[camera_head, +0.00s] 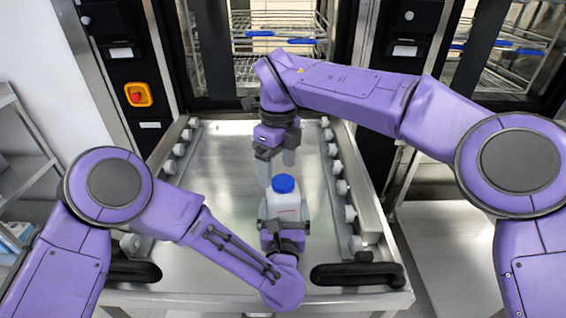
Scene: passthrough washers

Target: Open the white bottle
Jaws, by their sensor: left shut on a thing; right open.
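The white bottle (285,201) with its blue cap (283,184) stands upright over the metal table, in the middle of the head view. My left gripper (284,217) comes from below and is shut on the white bottle's body, one finger on each side. My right gripper (277,168) points down above and just behind the bottle, its fingers apart. Its fingertips are close to the blue cap, but I cannot tell whether they touch it. The cap sits on the bottle. The bottle's lower part is hidden by my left gripper.
The metal table (225,225) has rows of white rollers along both sides and black handles (358,275) at its front. Its surface around the bottle is clear. Washers with wire racks (275,45) stand behind. A shelf is at the far left.

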